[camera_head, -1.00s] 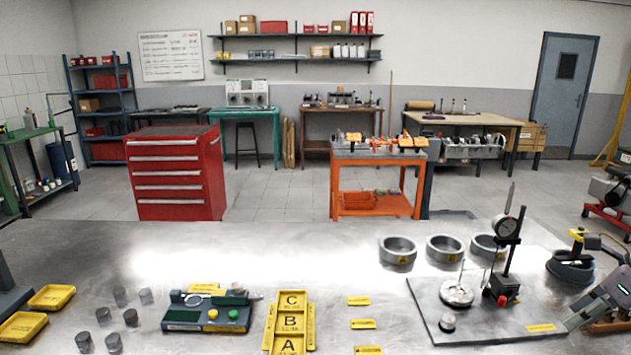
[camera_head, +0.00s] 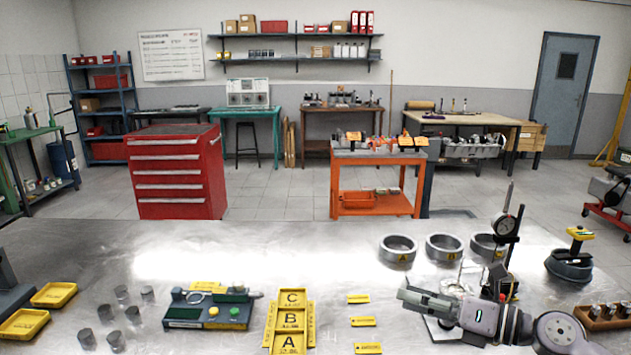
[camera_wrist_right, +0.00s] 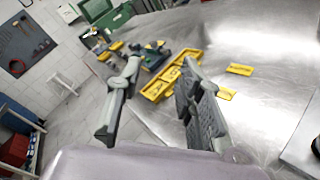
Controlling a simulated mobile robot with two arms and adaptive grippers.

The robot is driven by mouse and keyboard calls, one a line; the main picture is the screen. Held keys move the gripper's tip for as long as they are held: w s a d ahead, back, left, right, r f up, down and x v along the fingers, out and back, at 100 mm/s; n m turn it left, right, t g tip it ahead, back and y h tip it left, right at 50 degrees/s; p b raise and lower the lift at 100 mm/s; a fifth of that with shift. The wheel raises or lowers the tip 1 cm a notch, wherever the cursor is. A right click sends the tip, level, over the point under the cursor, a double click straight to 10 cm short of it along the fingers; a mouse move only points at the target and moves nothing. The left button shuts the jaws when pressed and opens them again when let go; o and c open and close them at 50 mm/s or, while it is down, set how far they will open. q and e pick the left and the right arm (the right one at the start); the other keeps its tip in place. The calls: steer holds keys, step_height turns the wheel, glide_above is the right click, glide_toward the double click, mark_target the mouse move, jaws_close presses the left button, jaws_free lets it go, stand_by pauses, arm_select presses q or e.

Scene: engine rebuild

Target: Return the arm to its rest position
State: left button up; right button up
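My right gripper (camera_head: 404,291) reaches in from the right over the steel bench, its fingers pointing left, in front of the dial gauge stand. In the right wrist view its two fingers (camera_wrist_right: 165,82) stand apart with nothing between them, so it is open and empty. My right arm (camera_head: 500,322) runs back to the lower right of the head view and hides part of the gauge's base plate. My left gripper is not in view.
The dial gauge (camera_head: 506,225) rises close behind my right gripper. Three grey rings (camera_head: 398,250) lie behind. Yellow tags (camera_head: 364,321), a yellow lettered tray (camera_head: 311,325) and a green-and-blue instrument (camera_head: 211,310) lie left. A wooden rack (camera_head: 598,318) stands right.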

steer(key=s+d+f+m+t+h, duration=0.3)
steer(key=f+m+h, duration=0.35)
steer(key=m, duration=0.85)
steer(key=s+d+f+m+t+h, duration=0.35)
steer(key=f+m+h, duration=0.35)
steer(key=m, duration=0.8)
steer(key=s+a+f+m+g, duration=0.2)
steer(key=s+f+m+g, duration=0.2)
steer(key=s+f+g, duration=0.55)
steer(key=s+a+f+m+g, duration=0.25)
steer(key=s+f, duration=0.35)
steer(key=s, duration=0.9)
step_height(320, 180, down, 23)
steer(key=s+g, duration=0.1)
steer(key=g, duration=0.1)
steer(key=s+d+f+g, duration=0.1)
steer(key=s+d+f, duration=0.2)
steer(key=s+f, duration=1.4)
steer(key=shift+s+d+f, duration=0.15)
steer(key=shift+s+f, duration=0.2)
steer(key=shift+f, duration=0.1)
